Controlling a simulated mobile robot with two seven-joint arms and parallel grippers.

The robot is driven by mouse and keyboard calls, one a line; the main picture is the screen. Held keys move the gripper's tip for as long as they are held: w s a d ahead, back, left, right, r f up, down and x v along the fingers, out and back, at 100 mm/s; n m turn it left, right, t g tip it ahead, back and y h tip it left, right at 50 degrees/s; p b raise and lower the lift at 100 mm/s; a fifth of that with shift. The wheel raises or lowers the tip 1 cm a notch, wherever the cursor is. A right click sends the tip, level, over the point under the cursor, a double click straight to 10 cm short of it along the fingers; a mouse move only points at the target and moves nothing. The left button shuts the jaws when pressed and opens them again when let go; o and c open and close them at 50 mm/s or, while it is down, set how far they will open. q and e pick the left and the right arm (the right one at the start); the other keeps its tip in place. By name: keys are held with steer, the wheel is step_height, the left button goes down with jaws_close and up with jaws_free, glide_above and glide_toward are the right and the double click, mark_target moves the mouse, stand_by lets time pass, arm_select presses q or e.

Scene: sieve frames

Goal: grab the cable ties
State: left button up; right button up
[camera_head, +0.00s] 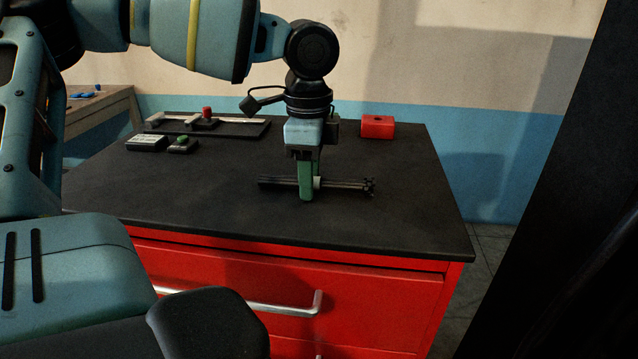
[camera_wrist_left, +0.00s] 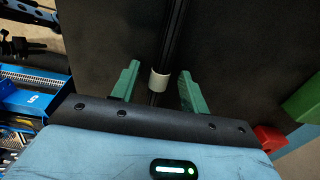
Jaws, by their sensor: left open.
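The cable ties (camera_head: 345,184) are a dark, thin bundle with a pale band, lying across the black top of the red cabinet. In the left wrist view the bundle (camera_wrist_left: 171,38) runs up the picture, and its pale band (camera_wrist_left: 159,80) sits between the fingers. My left gripper (camera_head: 307,190) points down over the bundle in the head view. In the left wrist view its green fingers (camera_wrist_left: 157,92) stand apart on either side of the bundle, with a gap on each side. My right gripper is not in view.
The red cabinet (camera_head: 385,302) has a black top (camera_head: 225,205). A red box (camera_head: 378,127) stands at the back right. A dark tray (camera_head: 240,128) with tools and two small dark items (camera_head: 147,143) lie at the back left. The top's front right is clear.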

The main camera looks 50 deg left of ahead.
arm_select(q)
jaws_close()
steer(key=shift+r, duration=0.15)
step_height(320, 180, up, 10)
steer(key=shift+p, duration=0.3)
stand_by(0.4)
